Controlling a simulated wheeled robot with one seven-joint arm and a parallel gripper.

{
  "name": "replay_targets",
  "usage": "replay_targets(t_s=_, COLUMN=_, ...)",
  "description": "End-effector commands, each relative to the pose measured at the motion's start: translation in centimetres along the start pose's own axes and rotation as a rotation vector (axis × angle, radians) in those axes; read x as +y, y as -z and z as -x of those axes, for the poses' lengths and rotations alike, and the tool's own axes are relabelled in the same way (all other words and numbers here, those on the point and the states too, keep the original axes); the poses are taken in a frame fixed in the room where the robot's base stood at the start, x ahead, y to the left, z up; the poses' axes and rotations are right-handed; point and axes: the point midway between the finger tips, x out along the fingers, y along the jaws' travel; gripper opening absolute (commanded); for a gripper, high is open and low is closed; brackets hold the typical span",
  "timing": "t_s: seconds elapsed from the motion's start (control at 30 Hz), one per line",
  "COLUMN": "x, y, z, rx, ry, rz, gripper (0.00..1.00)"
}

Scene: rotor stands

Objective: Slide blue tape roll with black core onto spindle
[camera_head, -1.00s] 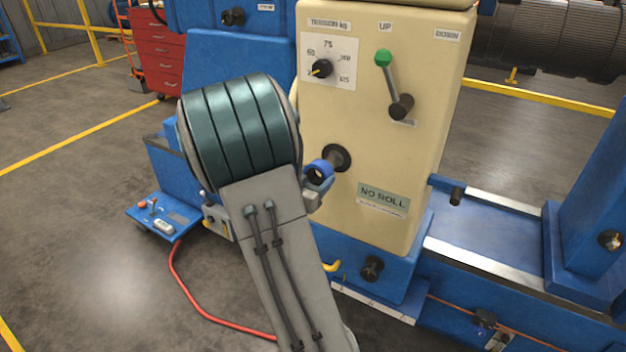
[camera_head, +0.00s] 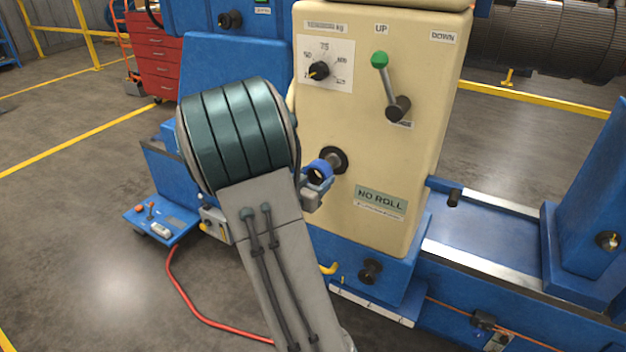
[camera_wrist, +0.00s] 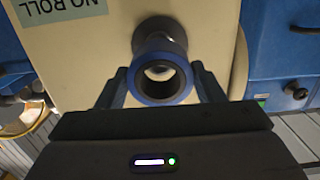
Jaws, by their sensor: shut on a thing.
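The blue tape roll with a black core (camera_head: 319,171) is at the front of the cream machine panel, in line with the dark spindle (camera_head: 334,160). In the wrist view the roll (camera_wrist: 154,94) faces me, its bore open towards the camera, and the spindle's dark base (camera_wrist: 153,28) shows behind it. A pale round surface shows inside the bore. How far the spindle reaches into the roll I cannot tell. My gripper (camera_wrist: 161,78) is shut on the roll, one finger on each side. In the head view my gripper (camera_head: 322,182) is partly hidden by my arm.
The cream panel (camera_head: 385,150) carries a green-knobbed lever (camera_head: 385,80) and a dial (camera_head: 319,70) above the spindle. A NO ROLL label (camera_head: 381,200) is just right of it. A blue control box (camera_head: 160,222) with a red cable stands on the floor at left.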

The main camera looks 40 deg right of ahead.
Motion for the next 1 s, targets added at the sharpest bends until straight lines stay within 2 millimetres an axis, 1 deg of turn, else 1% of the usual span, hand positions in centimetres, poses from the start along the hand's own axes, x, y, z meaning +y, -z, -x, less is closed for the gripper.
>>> replay_targets(t_s=0.23, x=0.0, y=-0.1, z=-0.7, rx=0.000, ry=-0.001, rz=0.000, gripper=0.41)
replay_targets(t_s=0.77, x=0.0, y=0.0, z=-0.8, rx=0.000, ry=0.000, rz=0.000, gripper=0.41)
replay_targets(t_s=1.0, x=0.0, y=-0.1, z=-1.4, rx=0.000, ry=0.000, rz=0.000, gripper=0.41)
